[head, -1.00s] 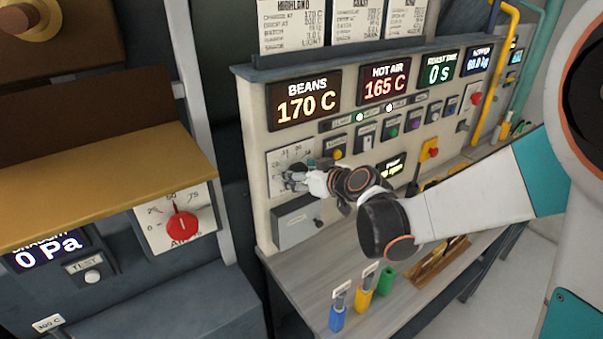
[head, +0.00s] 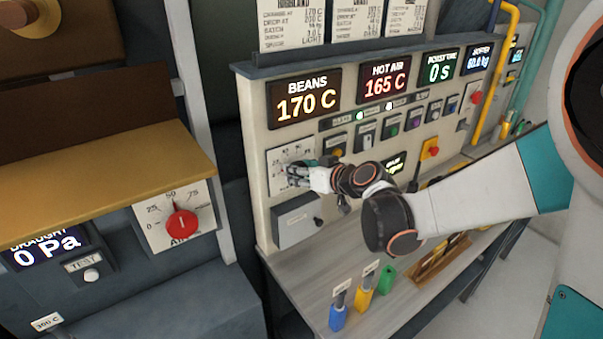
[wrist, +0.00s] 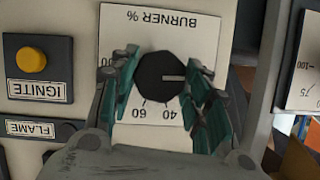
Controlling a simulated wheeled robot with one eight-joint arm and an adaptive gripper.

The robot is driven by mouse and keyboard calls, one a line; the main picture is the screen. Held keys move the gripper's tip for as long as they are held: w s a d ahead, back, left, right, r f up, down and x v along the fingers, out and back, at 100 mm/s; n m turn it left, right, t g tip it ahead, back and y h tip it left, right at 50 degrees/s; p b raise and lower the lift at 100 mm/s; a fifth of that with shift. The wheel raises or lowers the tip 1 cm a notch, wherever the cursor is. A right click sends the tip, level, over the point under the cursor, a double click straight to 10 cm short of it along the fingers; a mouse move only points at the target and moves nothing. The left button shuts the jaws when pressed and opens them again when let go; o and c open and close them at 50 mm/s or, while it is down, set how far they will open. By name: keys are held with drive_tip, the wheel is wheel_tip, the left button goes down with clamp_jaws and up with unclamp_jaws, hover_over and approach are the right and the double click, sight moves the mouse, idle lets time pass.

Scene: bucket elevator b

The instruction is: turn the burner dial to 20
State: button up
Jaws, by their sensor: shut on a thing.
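The black burner dial (wrist: 162,77) shows upside down in the wrist view on a white plate (wrist: 178,30) marked BURNER %. Its white pointer line points to the right of the picture, towards one of my fingers. The marks 40 and 60 show below the dial; a mark at the left is partly covered, and any mark at the right is hidden. My gripper (wrist: 162,90) is shut on the dial, with a teal-padded finger on each side. In the head view my gripper (head: 292,175) is at the panel's left and covers most of the dial.
The ignite button (wrist: 32,60) and flame label (wrist: 30,129) lie beside the plate in the wrist view. A grey box (head: 297,226) sits below the dial. The counter (head: 310,262) carries blue, yellow and green items. A yellow shelf (head: 110,185) juts out at the left.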

drive_tip(key=m+y+b, duration=0.1)
drive_tip(key=m, duration=0.1)
drive_tip(key=m+g+y+b, duration=0.1)
drive_tip(key=m, duration=0.1)
drive_tip(key=shift+w+d+f+y+b, duration=0.1)
drive_tip(key=shift+d+y+b, duration=0.05)
drive_tip(key=shift+y+b, duration=0.25)
idle(0.4)
drive_tip(key=o, duration=1.1)
drive_tip(key=shift+c, duration=0.2)
drive_tip(key=v, duration=1.2)
drive_tip(key=shift+w, duration=0.1)
